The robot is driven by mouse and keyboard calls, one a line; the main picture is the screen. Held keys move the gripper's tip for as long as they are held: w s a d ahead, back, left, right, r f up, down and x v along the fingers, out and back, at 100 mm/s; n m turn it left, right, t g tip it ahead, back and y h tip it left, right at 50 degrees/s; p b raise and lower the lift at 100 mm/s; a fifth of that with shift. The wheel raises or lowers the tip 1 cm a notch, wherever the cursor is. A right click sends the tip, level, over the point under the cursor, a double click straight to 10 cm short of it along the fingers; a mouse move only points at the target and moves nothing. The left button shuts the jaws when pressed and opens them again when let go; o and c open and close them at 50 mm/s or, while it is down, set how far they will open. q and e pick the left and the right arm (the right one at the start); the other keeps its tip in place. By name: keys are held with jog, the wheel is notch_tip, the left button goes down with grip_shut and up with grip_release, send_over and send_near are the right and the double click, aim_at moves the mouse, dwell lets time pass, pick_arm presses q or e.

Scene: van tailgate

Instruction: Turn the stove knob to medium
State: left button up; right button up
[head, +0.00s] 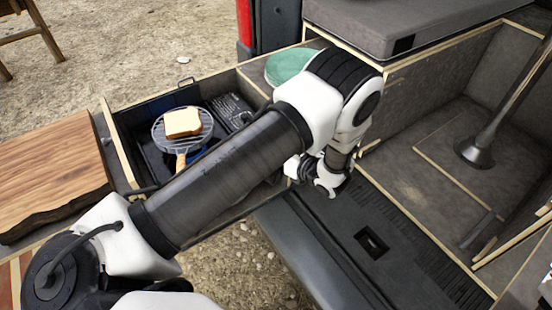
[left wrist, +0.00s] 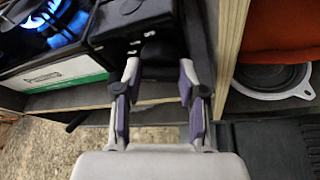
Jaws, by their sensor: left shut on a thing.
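The camp stove (head: 232,110) sits in the pulled-out drawer in the head view, with toast (head: 183,122) on a round wire rack (head: 160,137) over its burner. In the left wrist view a lit burner with a blue flame (left wrist: 58,28) shows at the upper left. The black stove knob (left wrist: 163,50) is at the stove's front end. My left gripper (left wrist: 160,70) has one finger on each side of the knob and is shut on it. The knob's pointer and setting cannot be read. In the head view my left arm hides the knob and fingertips.
A green plate (head: 288,66) lies behind my arm. A wooden board (head: 50,172) is at the left. Drawer walls (left wrist: 229,50) stand close beside the gripper. An orange thing (left wrist: 280,25) and a round grey part (left wrist: 272,78) lie to its right.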

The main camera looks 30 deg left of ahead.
dwell(0.4)
pick_arm(q)
jog(key=o, duration=1.1)
jog(key=shift+o, duration=0.2)
notch_tip(320, 180, up, 10)
